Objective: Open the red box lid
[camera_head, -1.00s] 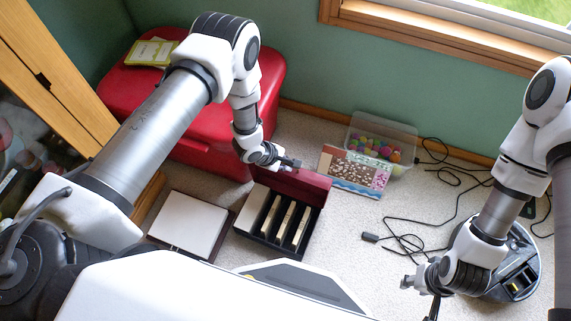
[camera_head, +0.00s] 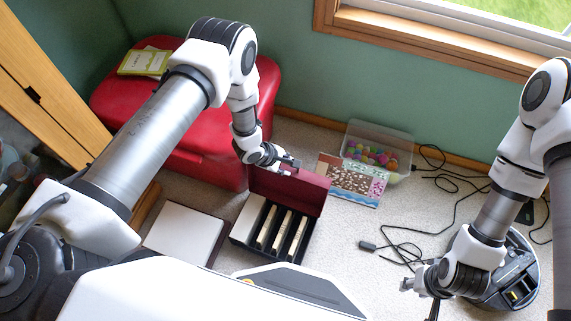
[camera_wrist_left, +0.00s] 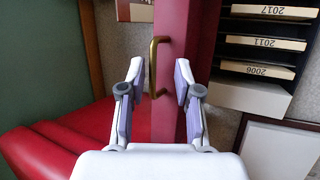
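A black box (camera_head: 238,238) with several upright files stands on the carpet. Its dark red lid (camera_head: 300,196) is raised along the far side, so the inside shows. My left gripper (camera_head: 290,162) is at the lid's top edge. In the left wrist view the lid (camera_wrist_left: 168,30) runs between the fingers of my left gripper (camera_wrist_left: 158,78). A brass handle (camera_wrist_left: 153,65) on it lies between the open fingers, nearer the left one. I see no clear contact. My right gripper (camera_head: 418,296) is empty, with fingers apart, low at the right.
A large red chest (camera_head: 225,130) with papers stands behind my left arm. A white-topped box (camera_head: 182,232) is left of the black box. A patterned board (camera_head: 350,180), a clear bin of balls (camera_head: 376,150) and loose cables (camera_head: 445,215) lie right.

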